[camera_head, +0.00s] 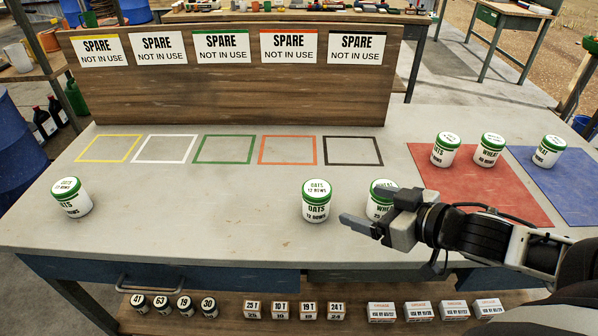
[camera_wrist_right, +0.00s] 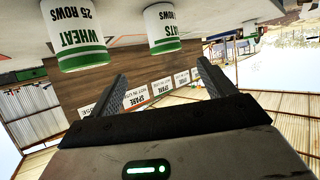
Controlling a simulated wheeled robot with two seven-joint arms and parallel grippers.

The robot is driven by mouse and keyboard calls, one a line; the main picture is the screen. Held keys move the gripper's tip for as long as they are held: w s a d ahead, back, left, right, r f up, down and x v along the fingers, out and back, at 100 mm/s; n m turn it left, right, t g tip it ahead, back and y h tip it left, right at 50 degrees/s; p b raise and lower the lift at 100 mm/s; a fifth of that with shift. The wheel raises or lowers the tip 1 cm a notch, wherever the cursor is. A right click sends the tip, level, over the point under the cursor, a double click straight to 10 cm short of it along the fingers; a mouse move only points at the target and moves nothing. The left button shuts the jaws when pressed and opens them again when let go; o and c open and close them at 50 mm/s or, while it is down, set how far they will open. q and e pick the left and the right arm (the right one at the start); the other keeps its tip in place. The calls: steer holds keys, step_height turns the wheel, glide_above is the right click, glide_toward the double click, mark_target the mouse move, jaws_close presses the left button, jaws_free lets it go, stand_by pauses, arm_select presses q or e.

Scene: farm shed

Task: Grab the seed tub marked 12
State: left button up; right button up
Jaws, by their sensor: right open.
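A white tub with a green lid (camera_head: 316,201) stands on the grey table; its label reads OATS and seems to say 12 rows. My right gripper (camera_head: 364,208) is open and empty, just right of this tub and apart from it. A WHEAT tub (camera_head: 381,190), marked 25 in the wrist view, stands behind the gripper and is partly hidden by it. In the right wrist view, which is upside down, my gripper (camera_wrist_right: 160,75) shows spread fingers, with the OATS tub (camera_wrist_right: 163,28) and WHEAT tub (camera_wrist_right: 73,40) above. My left gripper is not in view.
Another OATS tub (camera_head: 72,198) stands at the far left, its number unclear. OATS (camera_head: 446,150) and WHEAT (camera_head: 488,150) tubs stand on the red mat (camera_head: 480,188), one WHEAT tub (camera_head: 548,151) on the blue mat (camera_head: 570,190). Empty coloured outlines (camera_head: 225,150) lie before the SPARE board (camera_head: 230,97).

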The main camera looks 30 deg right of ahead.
mark_target(311, 190)
steer(key=b+x, duration=0.1)
steer(key=x, duration=0.3)
steer(key=b+x, duration=0.2)
steer(key=x, duration=0.2)
steer(key=shift+w+a+r, duration=0.1)
steer(key=shift+w+a, duration=0.05)
steer(key=shift+w, duration=0.3)
steer(key=shift+a+x, duration=0.2)
steer(key=shift+x, duration=1.4)
steer(key=shift+a+x, duration=0.15)
steer(key=shift+x, duration=1.4)
steer(key=shift+s+r, duration=0.1)
steer(key=shift+r, duration=0.05)
steer(key=c, duration=1.1)
